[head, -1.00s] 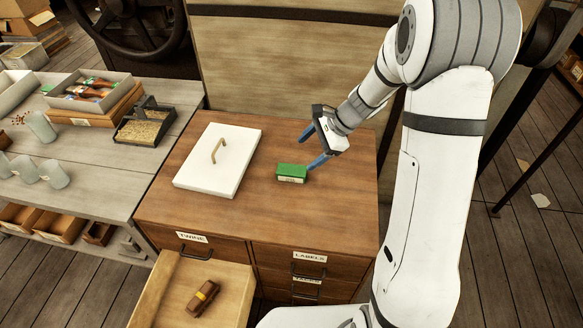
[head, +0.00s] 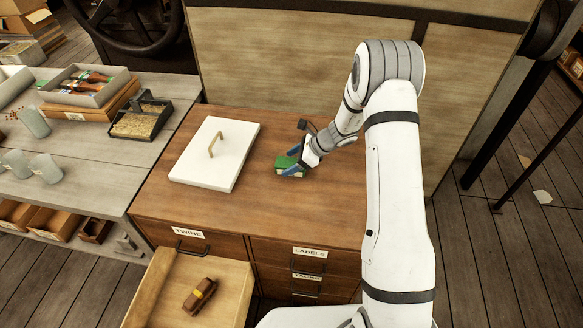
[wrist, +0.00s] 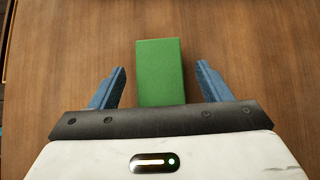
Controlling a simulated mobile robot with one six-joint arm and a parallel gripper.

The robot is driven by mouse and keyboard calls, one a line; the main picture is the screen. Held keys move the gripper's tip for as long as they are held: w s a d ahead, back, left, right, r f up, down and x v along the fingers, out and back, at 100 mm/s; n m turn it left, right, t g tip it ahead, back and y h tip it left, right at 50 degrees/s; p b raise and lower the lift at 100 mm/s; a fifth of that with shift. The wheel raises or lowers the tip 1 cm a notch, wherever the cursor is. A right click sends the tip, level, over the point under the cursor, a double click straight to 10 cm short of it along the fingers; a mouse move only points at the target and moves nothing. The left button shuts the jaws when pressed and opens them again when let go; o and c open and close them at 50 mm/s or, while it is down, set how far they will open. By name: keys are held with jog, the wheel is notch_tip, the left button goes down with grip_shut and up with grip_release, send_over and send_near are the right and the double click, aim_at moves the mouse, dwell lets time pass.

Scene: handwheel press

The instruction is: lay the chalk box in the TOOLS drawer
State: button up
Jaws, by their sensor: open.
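A green box (head: 283,162), which I take for the chalk box, lies on the wooden cabinet top (head: 265,215). My gripper (head: 292,163) is at the box with its blue fingers open. In the wrist view the box (wrist: 160,72) lies between the fingers of the gripper (wrist: 160,72), with a gap on each side. An open drawer (head: 232,290) is at the lower left, below the TWINE drawer (head: 190,241); its own front label is not in view. It holds a brown, yellow-banded item (head: 199,296). I see no TOOLS label.
A white lid-like panel with a handle (head: 215,155) lies left of the box. Closed LABELS (head: 310,252) and TACKS (head: 309,277) drawers are at the front right. A grey bench (head: 95,190) with trays and cups stands at the left. The open drawer has bare floor around the item.

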jog(key=shift+x, duration=0.9)
jog(key=c, duration=1.2)
notch_tip(320, 180, up, 10)
jog(key=p, duration=0.2)
notch_tip(320, 180, up, 11)
jog(key=m+t+h+p, duration=0.2)
jog(key=m+t+p, duration=0.2)
jog(key=m+p, duration=0.1)
send_over(288, 162)
jog(key=d, duration=0.5)
jog(key=s+d+r+m+t+h+p, duration=0.2)
jog(key=s+d+r+m+h+p, duration=0.2)
jog(key=d+r+m, duration=0.3)
jog(key=shift+d+r+t+p, duration=0.3)
jog(key=shift+d+r+t, duration=0.1)
jog(key=shift+d+r, duration=0.45)
